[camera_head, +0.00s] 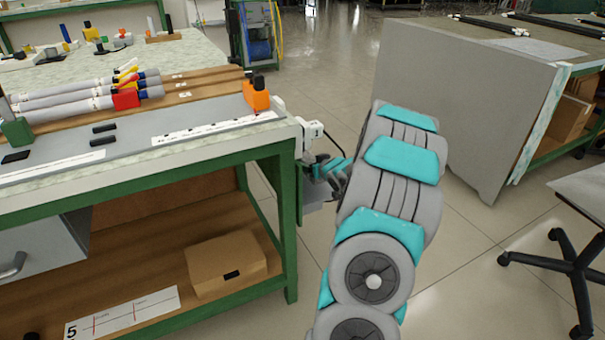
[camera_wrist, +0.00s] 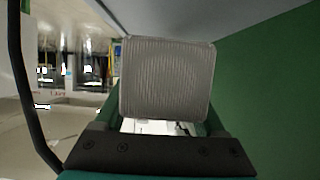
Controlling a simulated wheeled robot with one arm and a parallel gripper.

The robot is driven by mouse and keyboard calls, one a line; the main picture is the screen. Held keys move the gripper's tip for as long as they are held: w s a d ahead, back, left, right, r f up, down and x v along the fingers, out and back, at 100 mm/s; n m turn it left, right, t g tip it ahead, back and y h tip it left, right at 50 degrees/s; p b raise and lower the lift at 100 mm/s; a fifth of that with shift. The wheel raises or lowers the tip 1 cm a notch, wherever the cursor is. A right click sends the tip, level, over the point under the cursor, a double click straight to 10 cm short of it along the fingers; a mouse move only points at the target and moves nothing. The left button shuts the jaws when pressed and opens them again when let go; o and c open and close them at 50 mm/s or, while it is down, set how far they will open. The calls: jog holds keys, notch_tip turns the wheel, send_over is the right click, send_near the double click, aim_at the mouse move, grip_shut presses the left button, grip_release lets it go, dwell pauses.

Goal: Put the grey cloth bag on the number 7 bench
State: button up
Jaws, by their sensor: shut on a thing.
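My gripper (camera_wrist: 165,110) is shut on a light grey, ribbed, block-like thing that looks like the grey cloth bag (camera_wrist: 168,78). It fills the middle of the wrist view between the two fingers, and its far side is hidden. In the head view my gripper (camera_head: 325,172) is low beside the right end of the near bench, and my arm partly hides it. I see no number 7 on any bench. The near bench (camera_head: 210,162) carries a label with a 5 on its lower shelf.
The near bench top holds grey rods (camera_head: 85,95), a red clamp (camera_head: 126,98) and an orange block (camera_head: 256,95). A cardboard box (camera_head: 226,263) sits on its lower shelf. A grey-sided bench (camera_head: 455,95) and a chair base (camera_head: 575,265) stand right. Open floor lies between.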

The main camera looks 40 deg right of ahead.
jog(key=shift+w+a+f, duration=0.15)
jog(key=shift+w+a, duration=0.65)
jog(key=shift+w, duration=0.05)
jog(key=shift+f, duration=1.65)
jog(key=shift+f, duration=0.2)
jog(key=o, duration=1.4)
